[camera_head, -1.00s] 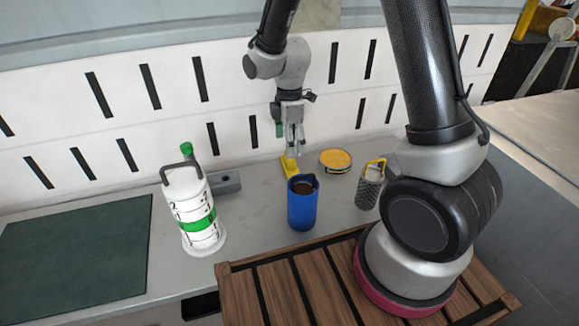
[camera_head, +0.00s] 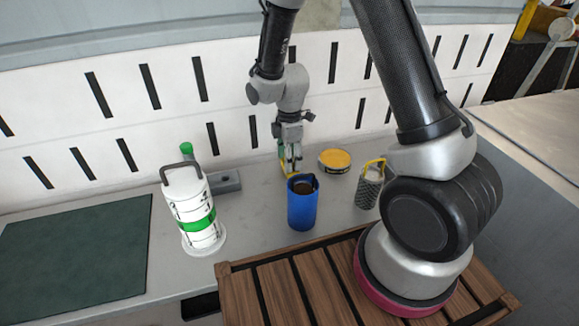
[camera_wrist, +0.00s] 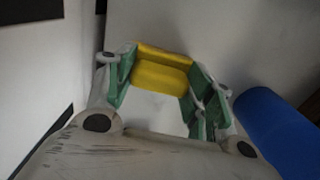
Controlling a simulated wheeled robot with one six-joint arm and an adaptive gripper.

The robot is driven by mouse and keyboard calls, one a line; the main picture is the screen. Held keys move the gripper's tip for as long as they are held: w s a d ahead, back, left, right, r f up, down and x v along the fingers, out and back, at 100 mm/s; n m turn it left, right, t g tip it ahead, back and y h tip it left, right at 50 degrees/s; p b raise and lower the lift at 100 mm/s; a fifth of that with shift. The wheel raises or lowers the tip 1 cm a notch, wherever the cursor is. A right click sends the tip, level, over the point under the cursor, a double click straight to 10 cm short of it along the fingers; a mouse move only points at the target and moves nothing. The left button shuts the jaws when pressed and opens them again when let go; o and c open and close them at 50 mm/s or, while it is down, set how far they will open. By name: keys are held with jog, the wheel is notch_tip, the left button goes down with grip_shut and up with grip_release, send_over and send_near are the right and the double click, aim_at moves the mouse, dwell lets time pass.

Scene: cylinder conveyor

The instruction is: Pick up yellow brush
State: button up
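The yellow brush (camera_wrist: 160,77) lies on the grey counter, behind the blue cup (camera_head: 302,204). In the head view it is mostly hidden by my gripper (camera_head: 290,163), with a little yellow (camera_head: 284,168) showing. My gripper points down, low over the counter. In the wrist view its green-padded fingers (camera_wrist: 160,88) are spread, one on each side of the brush. I cannot tell whether the pads touch it. The blue cup also shows close to the right finger in the wrist view (camera_wrist: 270,125).
A round yellow tin (camera_head: 335,160) and a metal grater with a yellow handle (camera_head: 369,188) stand to the right. A white lantern-like canister (camera_head: 193,210) stands left, by a grey block (camera_head: 226,182). A green mat (camera_head: 70,255) lies farther left. The white slotted wall (camera_head: 150,120) rises close behind.

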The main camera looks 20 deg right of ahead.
jog(key=shift+c, duration=0.4)
jog(key=shift+r, duration=0.35)
notch_tip(320, 180, up, 9)
jog(key=shift+r, duration=0.2)
jog(key=o, duration=0.3)
jog(key=shift+c, duration=0.3)
